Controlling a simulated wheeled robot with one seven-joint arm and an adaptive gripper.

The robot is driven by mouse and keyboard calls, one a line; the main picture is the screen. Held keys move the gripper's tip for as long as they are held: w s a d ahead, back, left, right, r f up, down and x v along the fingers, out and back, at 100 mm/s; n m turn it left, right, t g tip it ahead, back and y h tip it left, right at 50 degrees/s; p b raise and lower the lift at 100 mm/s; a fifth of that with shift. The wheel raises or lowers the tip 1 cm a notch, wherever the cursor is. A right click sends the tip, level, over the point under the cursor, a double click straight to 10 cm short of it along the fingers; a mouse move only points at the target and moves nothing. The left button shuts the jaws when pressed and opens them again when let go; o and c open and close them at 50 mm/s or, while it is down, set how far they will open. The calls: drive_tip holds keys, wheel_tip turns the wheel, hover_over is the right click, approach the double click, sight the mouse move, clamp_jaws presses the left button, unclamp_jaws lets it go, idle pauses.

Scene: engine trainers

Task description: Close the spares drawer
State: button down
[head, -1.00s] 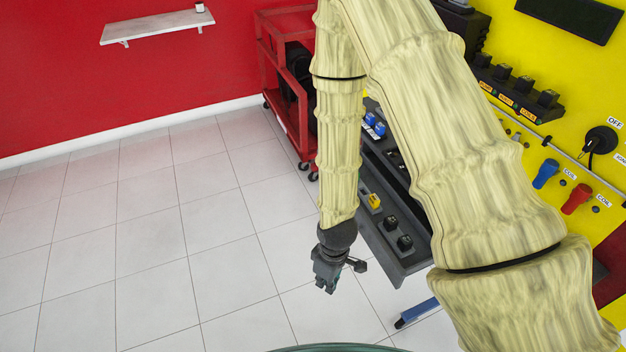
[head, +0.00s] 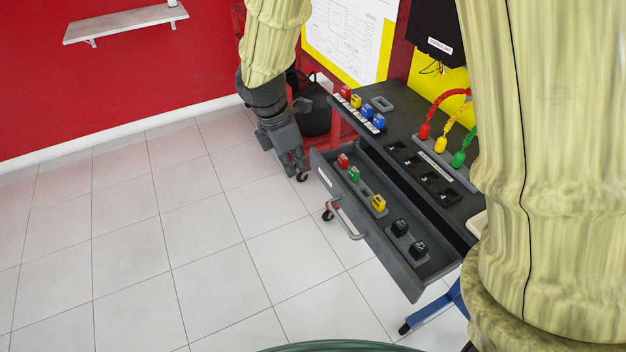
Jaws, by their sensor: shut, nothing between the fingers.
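The spares drawer (head: 385,245) is a dark grey drawer standing open below the bench top, toward the left and front. Its front carries a light grey bar handle (head: 343,218) and a white label. Inside are red, green and yellow relays (head: 354,174) and two black ones (head: 400,227) in grey holders. My gripper (head: 292,172) is shut and empty, pointing down, left of the drawer's far end and apart from the handle. Whether it touches the drawer's corner cannot be told.
The bench top (head: 415,130) holds blue and yellow relays, dark sockets and red, yellow and green plugs (head: 441,144) with coiled leads. A red trolley with a black round item (head: 316,108) stands behind. The tiled floor (head: 190,230) at left is clear.

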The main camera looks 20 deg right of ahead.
drive_tip(key=d+f+p, duration=0.1)
drive_tip(key=d+f, duration=0.5)
drive_tip(key=f, duration=0.3)
drive_tip(key=shift+w+f, duration=0.25)
drive_tip(key=shift+w, duration=0.1)
drive_tip(key=shift+d, duration=0.1)
idle(0.3)
